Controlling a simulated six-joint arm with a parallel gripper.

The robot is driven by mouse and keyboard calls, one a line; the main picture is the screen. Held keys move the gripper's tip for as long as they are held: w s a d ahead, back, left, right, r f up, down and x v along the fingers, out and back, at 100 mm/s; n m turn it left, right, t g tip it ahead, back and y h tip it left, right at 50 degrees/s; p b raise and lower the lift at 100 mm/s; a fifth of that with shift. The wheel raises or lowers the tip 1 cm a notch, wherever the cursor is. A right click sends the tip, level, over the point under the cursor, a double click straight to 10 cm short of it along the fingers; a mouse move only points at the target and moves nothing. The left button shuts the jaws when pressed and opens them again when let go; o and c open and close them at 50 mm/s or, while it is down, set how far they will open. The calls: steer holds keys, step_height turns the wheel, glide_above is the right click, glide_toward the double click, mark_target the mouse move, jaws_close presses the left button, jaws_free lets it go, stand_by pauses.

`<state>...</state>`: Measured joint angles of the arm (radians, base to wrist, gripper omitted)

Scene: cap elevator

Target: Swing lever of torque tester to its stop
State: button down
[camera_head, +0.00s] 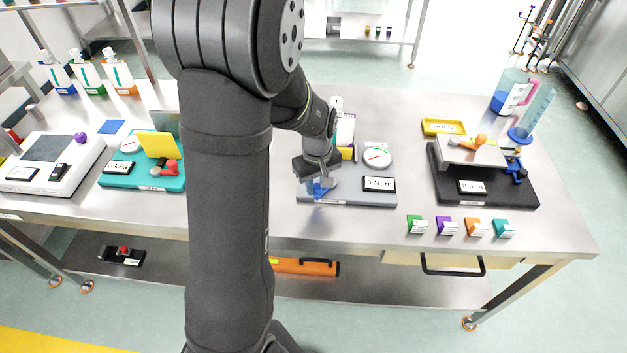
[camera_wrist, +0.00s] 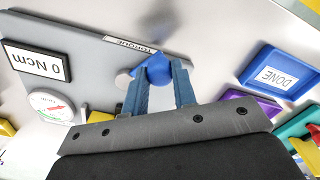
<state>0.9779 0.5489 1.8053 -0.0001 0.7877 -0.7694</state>
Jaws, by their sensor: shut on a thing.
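The torque tester is a grey plate (camera_head: 350,198) on the bench, right of my arm in the head view. It also shows in the wrist view (camera_wrist: 95,45), with the label TORQUE on its edge. Its display (camera_head: 379,184) reads 0 Ncm, and a round dial (camera_head: 377,156) with a pointer sits behind it. The blue lever end (camera_wrist: 156,70) is between my gripper's fingertips (camera_wrist: 159,76) in the wrist view. My gripper (camera_head: 318,176) is shut on it, low over the plate's left part. Most of the lever and its pivot are hidden.
Several coloured blocks (camera_head: 446,226) stand at the front edge, right of the tester. A black-based device (camera_head: 485,194) stands further right, and a teal one (camera_head: 142,182) on the left. A blue DONE tray (camera_wrist: 279,74) shows beside the tester in the wrist view.

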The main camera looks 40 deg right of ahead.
steer(key=shift+s+d+n, duration=0.1)
steer(key=shift+s+n, duration=0.15)
steer(key=shift+n, duration=0.15)
stand_by(0.3)
steer(key=c, duration=1.2)
jaws_free()
steer(key=shift+o, duration=0.2)
steer(key=shift+r, duration=0.1)
step_height(320, 180, up, 17)
steer(key=shift+r, duration=0.15)
step_height(320, 180, down, 18)
steer(key=shift+r, duration=0.25)
steer(key=shift+r, duration=0.1)
